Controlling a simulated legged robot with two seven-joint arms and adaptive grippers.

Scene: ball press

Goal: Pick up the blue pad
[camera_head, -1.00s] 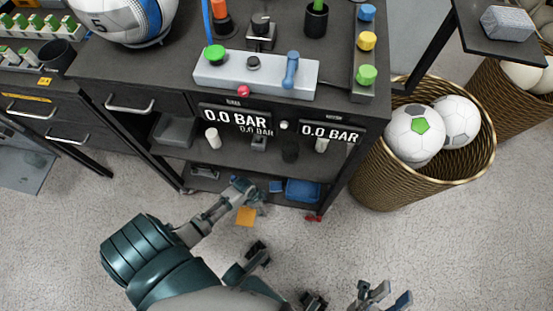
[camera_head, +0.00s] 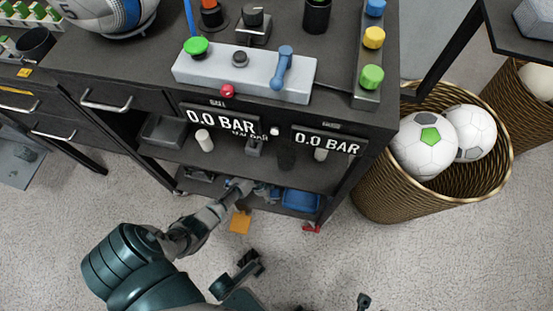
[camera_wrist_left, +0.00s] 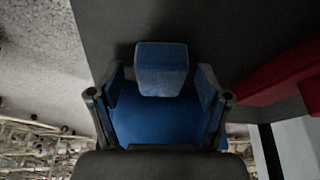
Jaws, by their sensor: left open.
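The blue pad (camera_wrist_left: 161,68) is a small block on a dark surface in the left wrist view. It shows between the fingertips of my left gripper (camera_wrist_left: 161,82), which is open, with gaps on both sides. A wider blue surface lies below it between the fingers; I cannot tell what it belongs to. In the head view my left gripper (camera_head: 264,190) reaches into the low shelf, and the pad is hard to make out there. A small dark piece, likely of my right gripper (camera_head: 363,301), shows at the bottom edge.
A blue bin (camera_head: 300,200) sits on the low shelf just right of my left gripper. A red part (camera_head: 311,228) is near the shelf's front edge, and an orange piece (camera_head: 240,222) is below the gripper. A wicker basket (camera_head: 385,200) of balls stands to the right.

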